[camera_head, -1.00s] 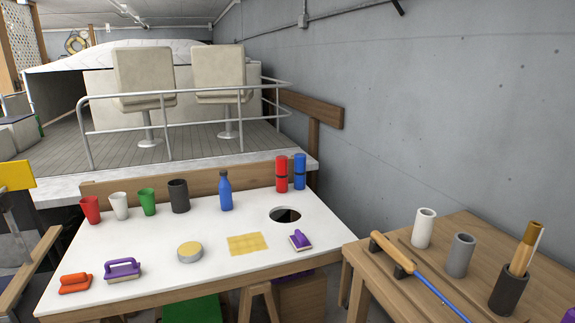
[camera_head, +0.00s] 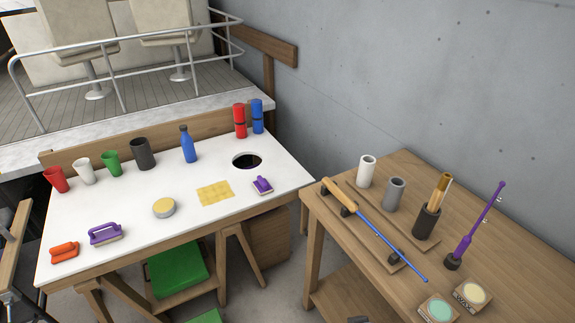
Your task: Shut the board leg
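The white-topped board (camera_head: 130,205) stands as a table on wooden legs in the left half of the head view. Under its front right part, an A-shaped wooden leg (camera_head: 251,258) stands splayed. Another slanting wooden leg (camera_head: 122,297) shows under the front left part. I cannot tell which one is the board leg, or whether it is a hinged one. Neither of my grippers is in view.
Cups, a blue bottle (camera_head: 188,146), brushes and a round hole (camera_head: 247,161) are on the board. A green box (camera_head: 178,270) sits underneath. A wooden table (camera_head: 345,245) with a fishing rod (camera_head: 385,235) and tubes stands right. Bare floor separates the tables.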

